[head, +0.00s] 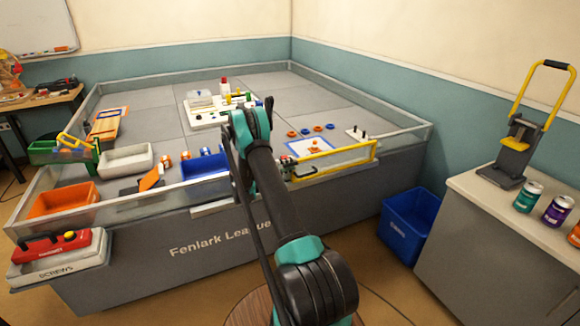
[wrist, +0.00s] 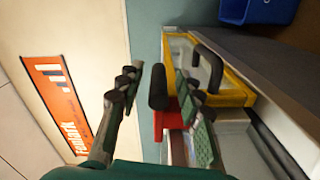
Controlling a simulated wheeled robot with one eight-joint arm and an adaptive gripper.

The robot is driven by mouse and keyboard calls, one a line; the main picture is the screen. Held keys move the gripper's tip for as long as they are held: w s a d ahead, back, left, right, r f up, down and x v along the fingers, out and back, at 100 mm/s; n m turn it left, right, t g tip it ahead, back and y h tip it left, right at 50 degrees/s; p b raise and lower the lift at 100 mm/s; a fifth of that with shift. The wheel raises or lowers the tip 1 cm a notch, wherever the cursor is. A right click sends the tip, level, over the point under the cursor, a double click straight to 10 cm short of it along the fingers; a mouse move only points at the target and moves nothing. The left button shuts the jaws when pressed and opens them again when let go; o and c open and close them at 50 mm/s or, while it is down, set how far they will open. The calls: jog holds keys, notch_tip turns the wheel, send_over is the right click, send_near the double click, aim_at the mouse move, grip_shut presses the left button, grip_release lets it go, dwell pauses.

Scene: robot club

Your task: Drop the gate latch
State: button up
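The gate (head: 345,158) is a clear panel in a yellow frame, set in the near wall of the playing field to the right of my arm. Its yellow frame also shows in the wrist view (wrist: 236,92). The latch has a black rounded handle (wrist: 157,88) and a red part (wrist: 168,118) beside the frame. My gripper (wrist: 160,76) is open, with the black handle between its fingers. A gap shows between the handle and the left finger; the right finger overlaps the red part, and I cannot tell if it touches. In the head view my gripper is small and partly hidden by my arm.
A black loop handle (wrist: 210,62) stands on the gate beside the right finger. A blue bin (head: 406,225) is on the floor right of the field. A grey cabinet (head: 480,235) with cans stands farther right. A blue tray (head: 205,178) lies left of my arm.

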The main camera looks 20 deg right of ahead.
jog(key=a, duration=1.2)
jog(key=shift+s, duration=0.25)
jog(key=s+r+n+t+y, duration=0.1)
jog(key=s+r+n+y, duration=0.1)
jog(key=s+r+y, duration=0.95)
jog(key=s+a+f+t+y, duration=0.1)
jog(key=s+a, duration=0.3)
jog(key=s, duration=0.6)
jog(key=s+a+f+y, duration=0.1)
jog(key=s+a+y, duration=0.2)
jog(key=s, duration=0.7)
jog(key=s+a+f+t+y, duration=0.1)
jog(key=s+a, duration=0.4)
jog(key=s, duration=0.5)
jog(key=shift+s+a+f+t+y, duration=0.15)
jog(key=shift+a+f+t+y, duration=0.15)
jog(key=shift+y, duration=0.45)
